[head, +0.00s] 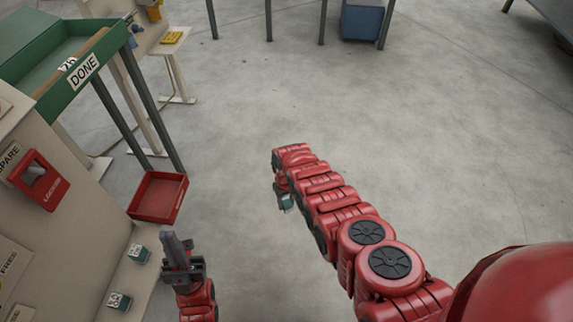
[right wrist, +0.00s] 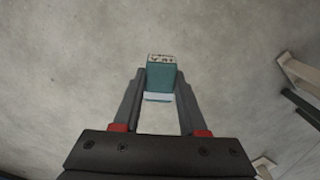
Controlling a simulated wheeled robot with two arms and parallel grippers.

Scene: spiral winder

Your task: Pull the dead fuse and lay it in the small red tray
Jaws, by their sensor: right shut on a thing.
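A teal fuse (right wrist: 160,77) with a pale marked end is held between the fingertips of my right gripper (right wrist: 160,88). In the head view the right gripper (head: 285,203) hangs over open floor, right of the small red tray, with the teal fuse at its tip. Whether this fuse is dead cannot be read. The small red tray (head: 156,214) looks empty and sits beside the panel. My left gripper (head: 173,245) points up below the tray, beside the panel; its fingers overlap in view, so its opening is unclear.
Two more teal blocks with white labels (head: 138,254) (head: 119,301) sit on the beige panel. A red lockout box (head: 39,181) is on the panel. A green tray marked DONE (head: 75,80) stands upper left on grey legs. The middle floor is clear.

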